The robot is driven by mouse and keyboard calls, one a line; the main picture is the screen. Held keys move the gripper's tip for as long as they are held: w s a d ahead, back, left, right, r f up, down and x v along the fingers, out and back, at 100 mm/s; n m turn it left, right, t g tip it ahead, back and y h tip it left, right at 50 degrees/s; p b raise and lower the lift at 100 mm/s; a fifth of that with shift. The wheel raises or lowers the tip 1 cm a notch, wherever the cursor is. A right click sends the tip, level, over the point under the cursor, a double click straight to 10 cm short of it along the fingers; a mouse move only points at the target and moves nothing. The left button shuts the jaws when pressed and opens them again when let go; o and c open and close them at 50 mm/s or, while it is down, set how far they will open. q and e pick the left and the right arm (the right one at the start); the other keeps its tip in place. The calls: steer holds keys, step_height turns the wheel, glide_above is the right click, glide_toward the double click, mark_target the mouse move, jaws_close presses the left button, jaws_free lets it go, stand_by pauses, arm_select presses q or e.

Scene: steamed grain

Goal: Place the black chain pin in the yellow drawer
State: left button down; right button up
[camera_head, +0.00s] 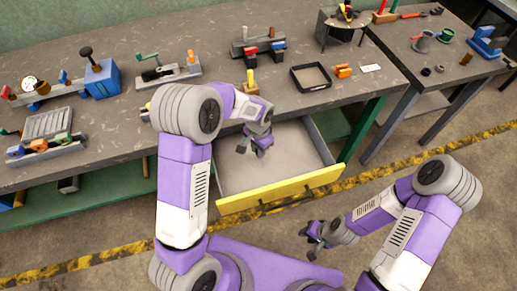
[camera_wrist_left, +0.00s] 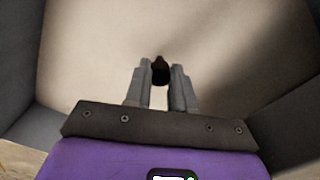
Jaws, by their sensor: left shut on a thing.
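The yellow drawer (camera_head: 280,190) is pulled out from under the workbench, with a pale, bare floor inside. My left gripper (camera_head: 255,147) is over the inside of the drawer. In the left wrist view, the left gripper (camera_wrist_left: 161,85) is shut on the small black chain pin (camera_wrist_left: 160,68), whose dark tip shows between the fingers. The drawer floor (camera_wrist_left: 110,50) lies beyond it; I cannot tell whether the pin touches it. My right gripper (camera_head: 312,236) is outside the drawer, in front and to the right; its fingers look apart.
The workbench (camera_head: 215,105) stands above and behind the drawer. On it are a black tray (camera_head: 310,78), a blue block (camera_head: 103,78) and several tools. Drawer walls surround my left gripper. The floor in front has a yellow-black stripe (camera_head: 390,163).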

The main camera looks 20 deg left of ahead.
arm_select(q)
steer(key=shift+f, duration=0.1)
steer(key=c, duration=0.9)
jaws_free()
steer(key=shift+c, duration=0.2)
steer(key=shift+r, duration=0.3)
step_height(320, 180, up, 12)
steer(key=p, duration=0.3)
steer(key=shift+f, duration=0.15)
